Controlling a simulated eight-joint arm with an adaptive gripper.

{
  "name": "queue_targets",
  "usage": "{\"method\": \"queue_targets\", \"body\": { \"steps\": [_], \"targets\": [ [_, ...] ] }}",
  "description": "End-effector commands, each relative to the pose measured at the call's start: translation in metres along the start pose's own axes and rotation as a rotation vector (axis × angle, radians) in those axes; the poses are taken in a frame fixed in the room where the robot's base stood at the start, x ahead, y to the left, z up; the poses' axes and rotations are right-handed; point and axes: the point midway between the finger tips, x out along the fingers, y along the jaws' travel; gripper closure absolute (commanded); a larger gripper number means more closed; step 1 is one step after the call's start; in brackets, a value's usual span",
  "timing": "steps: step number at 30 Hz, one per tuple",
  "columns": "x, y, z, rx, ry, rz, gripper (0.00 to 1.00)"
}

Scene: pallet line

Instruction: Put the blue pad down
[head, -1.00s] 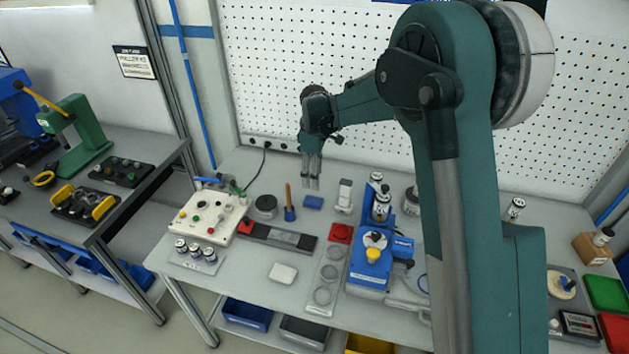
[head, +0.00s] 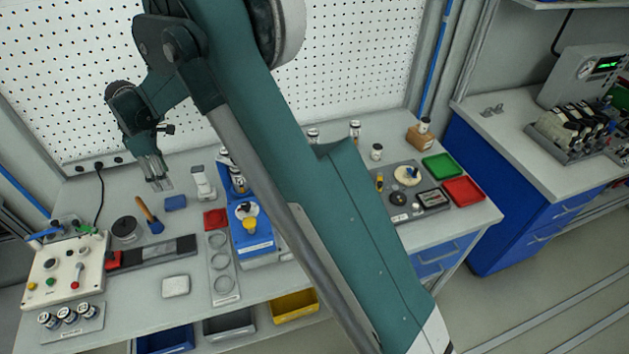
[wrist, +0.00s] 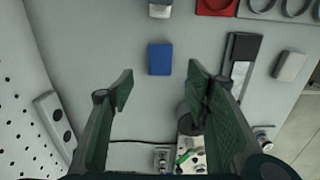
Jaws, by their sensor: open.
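In the wrist view the pad (wrist: 160,59) lies beyond the fingertips, centred between the two open fingers (wrist: 160,82). Nothing is between the fingers, and the pad is apart from them.
A red square (head: 215,218) and a ringed plate (head: 222,277) lie to the right. A white block (head: 175,286) sits in front, with bare bench around it.

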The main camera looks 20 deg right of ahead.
Motion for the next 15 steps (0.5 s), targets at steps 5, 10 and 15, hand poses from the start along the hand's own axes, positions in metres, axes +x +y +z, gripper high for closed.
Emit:
{"method": "queue_targets", "body": {
  "steps": [5, 10, 15],
  "targets": [
    [-0.013, -0.002, 0.012, 0.029, 0.006, 0.010, 0.52],
    [-0.036, -0.006, 0.037, 0.089, 0.018, 0.030, 0.52],
    [-0.067, -0.015, 0.069, 0.171, 0.036, 0.057, 0.52]
  ]
}}
